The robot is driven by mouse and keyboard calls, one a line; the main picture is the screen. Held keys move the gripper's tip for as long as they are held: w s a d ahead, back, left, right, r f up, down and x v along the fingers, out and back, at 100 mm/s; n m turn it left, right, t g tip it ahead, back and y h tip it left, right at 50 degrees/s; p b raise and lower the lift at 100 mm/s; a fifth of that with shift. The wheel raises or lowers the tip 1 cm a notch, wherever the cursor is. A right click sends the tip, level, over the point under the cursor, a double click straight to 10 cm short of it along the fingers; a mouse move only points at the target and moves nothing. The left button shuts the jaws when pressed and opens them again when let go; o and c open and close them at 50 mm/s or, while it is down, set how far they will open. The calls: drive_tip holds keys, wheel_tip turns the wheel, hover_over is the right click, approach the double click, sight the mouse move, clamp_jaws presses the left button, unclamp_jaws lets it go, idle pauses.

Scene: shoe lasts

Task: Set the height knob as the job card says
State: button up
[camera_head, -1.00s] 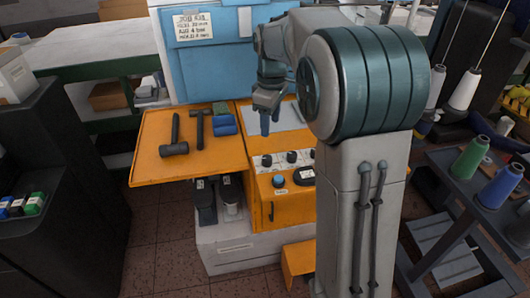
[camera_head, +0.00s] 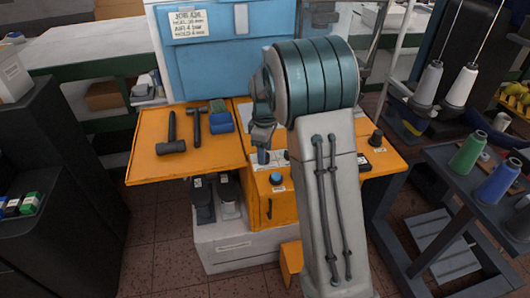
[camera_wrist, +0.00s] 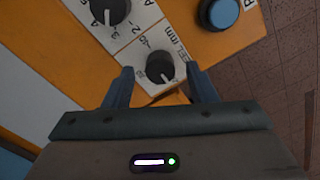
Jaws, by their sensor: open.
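The job card (camera_head: 188,24) is on the blue machine front; its print is too small to read surely. My gripper (camera_head: 263,158) hangs over the control panel at the left end of its white knob plate. In the wrist view my gripper (camera_wrist: 161,82) is open, one finger on each side of a black knob (camera_wrist: 158,68). The knob stands between and slightly beyond the fingertips; contact cannot be told. Its label partly reads "EL mm", and its white pointer line faces the lower right of that view. In the head view this knob is hidden or unclear.
Another black knob (camera_wrist: 108,10) sits close by, with a blue button (camera_wrist: 217,13) to the right. The orange tray (camera_head: 150,170) holds hammers (camera_head: 171,135) and a blue item (camera_head: 220,122). A spool rack (camera_head: 470,185) stands right.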

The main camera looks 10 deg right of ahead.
drive_tip(key=shift+f, duration=0.6)
drive_tip(key=c, duration=1)
